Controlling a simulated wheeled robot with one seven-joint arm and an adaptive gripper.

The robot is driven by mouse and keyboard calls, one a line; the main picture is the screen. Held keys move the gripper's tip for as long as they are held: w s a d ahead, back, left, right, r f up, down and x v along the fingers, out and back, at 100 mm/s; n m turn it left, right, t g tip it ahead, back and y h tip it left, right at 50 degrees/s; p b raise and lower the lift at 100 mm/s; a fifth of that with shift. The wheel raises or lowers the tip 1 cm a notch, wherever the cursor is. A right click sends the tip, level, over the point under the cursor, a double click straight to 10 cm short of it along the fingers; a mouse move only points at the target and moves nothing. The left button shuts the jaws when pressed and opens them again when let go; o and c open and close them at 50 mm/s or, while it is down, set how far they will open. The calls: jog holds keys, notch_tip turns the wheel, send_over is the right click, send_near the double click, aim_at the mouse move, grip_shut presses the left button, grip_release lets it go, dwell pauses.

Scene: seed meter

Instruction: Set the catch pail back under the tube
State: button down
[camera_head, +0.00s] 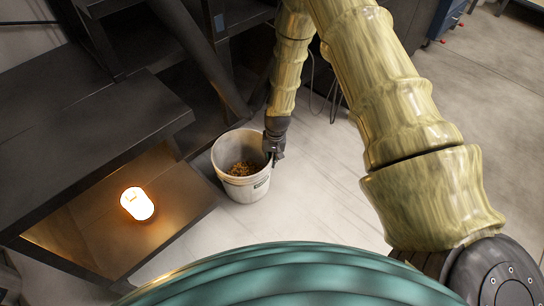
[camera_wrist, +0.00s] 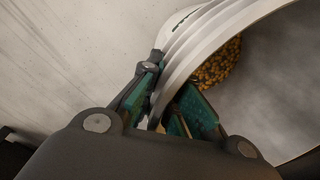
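The catch pail (camera_head: 246,188) is a pale bucket with grain in the bottom. It looks upright on the pale floor in the head view. My gripper (camera_head: 273,152) is at the pail's right rim, pointing down. In the wrist view the pail's ribbed wall (camera_wrist: 205,45) runs between the fingers of my gripper (camera_wrist: 172,85), one outside and one inside, with their tips close together on it. A dark slanted bar, perhaps the tube (camera_head: 205,60), comes down from upper left and ends just behind the pail. Its lower end is partly hidden.
A dark machine frame (camera_head: 90,125) fills the left, with a low brown shelf (camera_head: 165,235) close to the pail's left. A glowing lamp (camera_head: 137,204) is on that shelf. Thin cables (camera_head: 333,95) hang behind my arm. Open floor (camera_head: 325,195) lies right of the pail.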

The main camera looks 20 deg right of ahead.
jog(key=shift+w, duration=0.1)
jog(key=c, duration=1.6)
grip_release()
jog(key=shift+c, duration=0.2)
jog(key=shift+r, duration=0.1)
notch_tip(320, 180, up, 11)
jog(key=d+p, duration=0.1)
jog(key=p, duration=0.4)
jog(key=s+a+f+n, duration=0.1)
jog(key=s+a+f, duration=0.1)
jog(key=s, duration=1)
jog(key=s+a+f+n, duration=0.2)
jog(key=s, duration=1)
jog(key=s+a+f+n+h, duration=0.1)
jog(key=s+a+f, duration=0.1)
jog(key=s, duration=1)
jog(key=shift+s+f+n, duration=0.3)
jog(key=shift+s+f, duration=0.05)
jog(key=shift+f, duration=0.15)
